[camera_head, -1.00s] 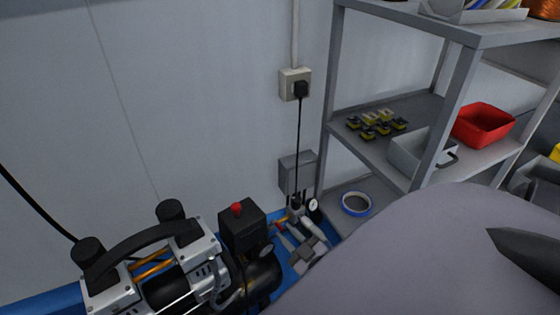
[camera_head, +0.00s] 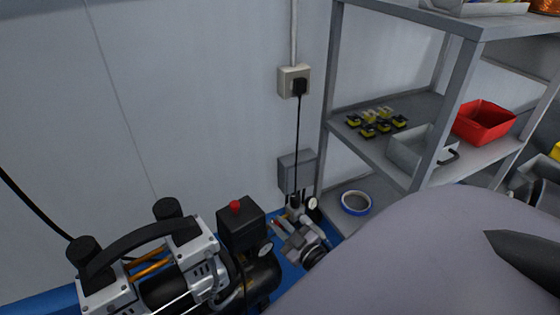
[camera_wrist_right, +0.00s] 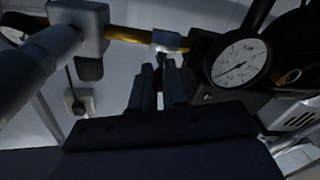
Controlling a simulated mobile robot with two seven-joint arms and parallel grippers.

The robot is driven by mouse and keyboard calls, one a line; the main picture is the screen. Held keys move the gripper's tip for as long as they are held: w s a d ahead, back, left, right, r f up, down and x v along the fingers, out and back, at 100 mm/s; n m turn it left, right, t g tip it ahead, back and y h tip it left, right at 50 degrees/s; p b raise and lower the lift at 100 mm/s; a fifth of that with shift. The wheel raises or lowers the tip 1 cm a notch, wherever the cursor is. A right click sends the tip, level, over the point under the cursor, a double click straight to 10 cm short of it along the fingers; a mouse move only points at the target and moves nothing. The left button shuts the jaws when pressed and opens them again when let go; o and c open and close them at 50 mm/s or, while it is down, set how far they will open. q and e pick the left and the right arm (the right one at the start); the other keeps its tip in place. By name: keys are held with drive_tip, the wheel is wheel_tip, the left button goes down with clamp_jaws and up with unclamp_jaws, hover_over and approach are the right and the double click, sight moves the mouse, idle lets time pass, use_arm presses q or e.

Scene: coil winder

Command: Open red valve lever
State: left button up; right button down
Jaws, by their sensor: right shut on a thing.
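The red valve lever (camera_head: 276,222) shows as a small red spot beside the compressor, low in the head view. My right gripper (camera_head: 283,227) is at the lever, its jaws closed on it. In the right wrist view the two fingers (camera_wrist_right: 159,82) stand close together below a brass pipe (camera_wrist_right: 130,34) and a silver valve fitting (camera_wrist_right: 167,40). My left gripper is not in view.
The black and silver compressor (camera_head: 165,268) stands left of the valve, with a red knob (camera_head: 235,206) on its black box. A pressure gauge (camera_wrist_right: 240,62) sits close right of the fingers. A metal shelf (camera_head: 398,172) with a red bin (camera_head: 484,121) stands to the right.

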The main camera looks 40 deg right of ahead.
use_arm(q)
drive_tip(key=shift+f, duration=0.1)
use_arm(e)
drive_tip(key=shift+d+n+g+y, duration=0.15)
drive_tip(key=shift+d+n+y, duration=0.1)
drive_tip(key=shift+n+y, duration=0.65)
drive_tip(key=shift+d+n+g+y, duration=0.15)
drive_tip(key=shift+n+y, duration=0.35)
drive_tip(key=shift+y, duration=0.65)
drive_tip(key=shift+d+n+g+y, duration=0.1)
drive_tip(key=shift+d+n+y, duration=0.2)
drive_tip(key=shift+n+y, duration=0.6)
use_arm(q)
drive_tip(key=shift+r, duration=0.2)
use_arm(e)
drive_tip(key=c, duration=1.4)
unclamp_jaws()
use_arm(q)
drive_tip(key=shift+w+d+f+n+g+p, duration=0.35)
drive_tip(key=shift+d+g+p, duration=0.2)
drive_tip(key=shift+p, duration=0.55)
use_arm(e)
drive_tip(key=v, duration=0.7)
drive_tip(key=shift+d, duration=0.1)
